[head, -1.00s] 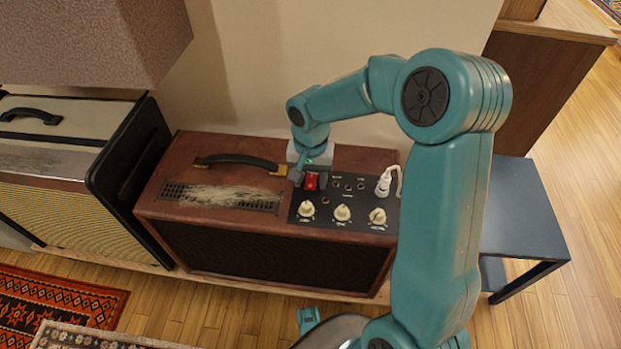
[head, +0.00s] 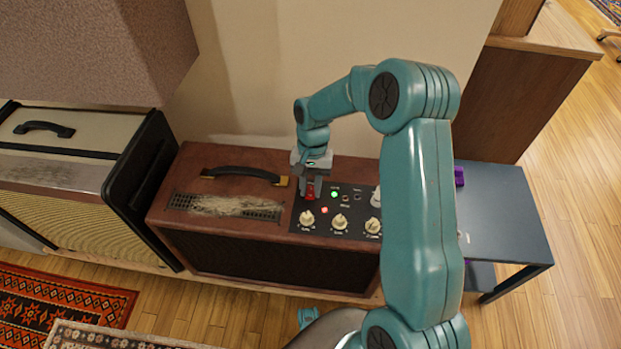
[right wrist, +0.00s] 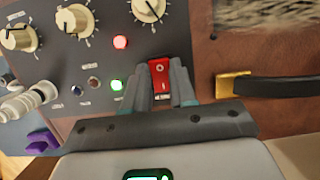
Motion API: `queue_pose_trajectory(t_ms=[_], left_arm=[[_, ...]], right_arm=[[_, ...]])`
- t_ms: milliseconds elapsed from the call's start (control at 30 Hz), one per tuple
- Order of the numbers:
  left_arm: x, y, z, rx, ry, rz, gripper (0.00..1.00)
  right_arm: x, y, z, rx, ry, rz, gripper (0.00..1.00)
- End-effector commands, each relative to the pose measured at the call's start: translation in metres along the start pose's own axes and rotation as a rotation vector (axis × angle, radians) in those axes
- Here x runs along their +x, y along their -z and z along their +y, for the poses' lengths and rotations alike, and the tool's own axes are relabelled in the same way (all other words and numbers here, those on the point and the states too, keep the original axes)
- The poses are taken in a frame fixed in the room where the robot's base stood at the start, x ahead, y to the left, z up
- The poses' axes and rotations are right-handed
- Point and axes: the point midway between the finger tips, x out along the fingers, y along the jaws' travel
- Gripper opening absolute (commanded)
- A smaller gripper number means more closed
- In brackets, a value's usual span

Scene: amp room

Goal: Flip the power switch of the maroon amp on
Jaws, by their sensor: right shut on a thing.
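The maroon amp (head: 213,242) stands against the wall, with a black control panel on its top right. Its red power switch (right wrist: 161,75) shows in the right wrist view as a rocker with white marks, and also in the head view (head: 310,197). A green light (right wrist: 116,86) and a red light (right wrist: 120,42) are lit on the panel. My right gripper (head: 310,188) reaches down from above. Its two fingers stand on either side of the switch and are shut on it. The lower part of the switch is close to the gripper's edge. My left gripper does not show.
A black carry handle (head: 243,173) and several cream knobs (head: 340,222) flank the switch. A white plug (right wrist: 22,105) sits in the panel. A cream amp (head: 75,185) stands at left. A dark side table (head: 505,225) with purple things (head: 459,176) stands at right.

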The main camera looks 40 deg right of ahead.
Motion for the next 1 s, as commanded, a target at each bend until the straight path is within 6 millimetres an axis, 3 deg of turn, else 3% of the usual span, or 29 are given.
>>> queue_pose_trajectory(t_ms=[267, 300, 367, 400, 767, 1000], left_arm=[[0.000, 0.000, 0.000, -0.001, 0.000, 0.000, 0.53], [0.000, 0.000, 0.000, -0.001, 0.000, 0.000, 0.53], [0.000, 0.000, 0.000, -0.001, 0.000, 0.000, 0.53], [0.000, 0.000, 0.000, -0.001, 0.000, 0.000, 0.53], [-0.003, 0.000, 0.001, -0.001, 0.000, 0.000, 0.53], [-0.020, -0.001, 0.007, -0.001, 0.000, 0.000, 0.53]], right_arm=[[0.000, 0.001, 0.000, 0.000, 0.002, -0.002, 0.00], [0.000, 0.001, 0.000, 0.000, 0.002, -0.002, 0.29], [-0.001, 0.001, 0.000, 0.000, 0.002, -0.002, 0.48], [0.000, 0.001, 0.000, 0.000, 0.002, -0.002, 0.51], [-0.009, 0.001, 0.000, 0.000, 0.002, -0.001, 0.51], [-0.064, 0.001, 0.000, 0.000, 0.004, 0.002, 0.51]])
